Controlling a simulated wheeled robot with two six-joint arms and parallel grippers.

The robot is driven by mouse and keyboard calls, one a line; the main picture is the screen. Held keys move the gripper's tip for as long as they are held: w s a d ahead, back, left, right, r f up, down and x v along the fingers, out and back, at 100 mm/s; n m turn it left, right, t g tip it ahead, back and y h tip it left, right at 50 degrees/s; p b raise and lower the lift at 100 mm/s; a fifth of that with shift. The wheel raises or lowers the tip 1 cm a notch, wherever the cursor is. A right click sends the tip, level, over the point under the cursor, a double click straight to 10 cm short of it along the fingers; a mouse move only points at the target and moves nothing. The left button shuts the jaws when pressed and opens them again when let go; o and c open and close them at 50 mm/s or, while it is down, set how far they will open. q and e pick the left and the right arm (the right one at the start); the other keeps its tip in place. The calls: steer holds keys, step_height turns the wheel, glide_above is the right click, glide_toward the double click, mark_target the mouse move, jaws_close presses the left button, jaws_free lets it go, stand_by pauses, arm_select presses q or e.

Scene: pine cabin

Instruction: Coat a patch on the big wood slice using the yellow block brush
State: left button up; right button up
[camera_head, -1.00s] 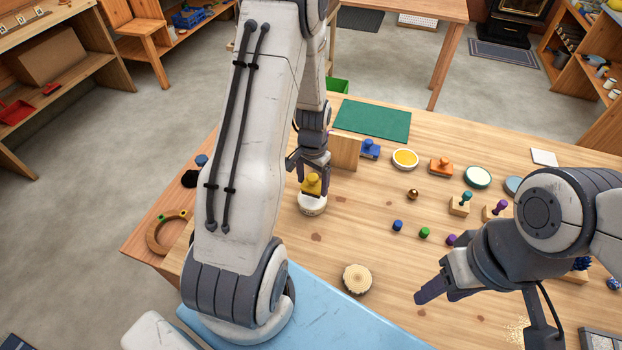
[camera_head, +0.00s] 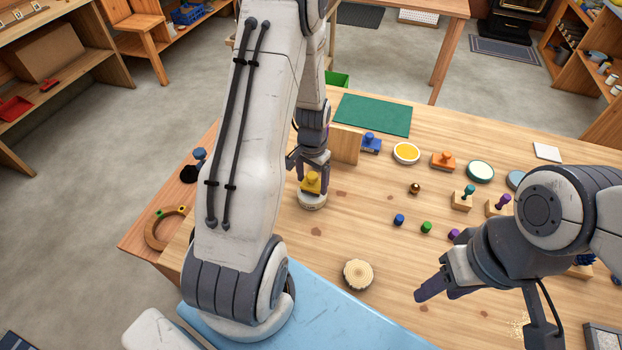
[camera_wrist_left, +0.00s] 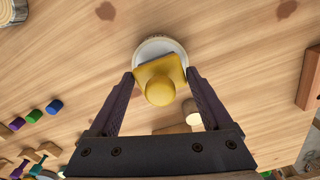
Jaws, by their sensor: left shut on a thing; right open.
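The yellow block brush (camera_head: 311,183) is held between the fingers of my left gripper (camera_head: 313,180). It sits at the mouth of a round white dish (camera_head: 312,202). In the left wrist view the brush (camera_wrist_left: 160,84) covers most of the dish (camera_wrist_left: 150,46), so I cannot tell whether its underside touches what is inside. The wood slice (camera_head: 358,273), pale with a bark rim, lies flat near the table's front edge. Part of it shows at the top left of the left wrist view (camera_wrist_left: 12,12). My right gripper (camera_head: 432,292) is open and empty, right of the slice.
An upright wooden block (camera_head: 346,146) stands just behind the left gripper. Blue (camera_head: 399,219), green (camera_head: 426,227) and purple pegs lie mid-table. Stamps, a yellow-filled dish (camera_head: 406,153) and an orange block brush (camera_head: 443,160) stand to the right. The table between dish and slice is clear.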

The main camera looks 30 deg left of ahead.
mark_target(315, 176)
arm_select(q)
steer(key=shift+f+b, duration=0.3)
steer(key=shift+f, duration=0.25)
stand_by(1.2)
step_height(315, 176, up, 7)
steer(key=p, duration=0.6)
steer(key=shift+r, duration=0.1)
stand_by(0.6)
steer(key=shift+d, duration=0.4)
steer(key=shift+n, duration=0.4)
steer(key=d, duration=0.3)
steer(key=d+f, duration=0.1)
steer(key=d, duration=0.3)
steer(key=s+d, duration=0.1)
steer(key=d, duration=0.2)
steer(key=shift+d+f, duration=0.15)
steer(key=shift+d, duration=0.05)
steer(key=shift+s, duration=0.1)
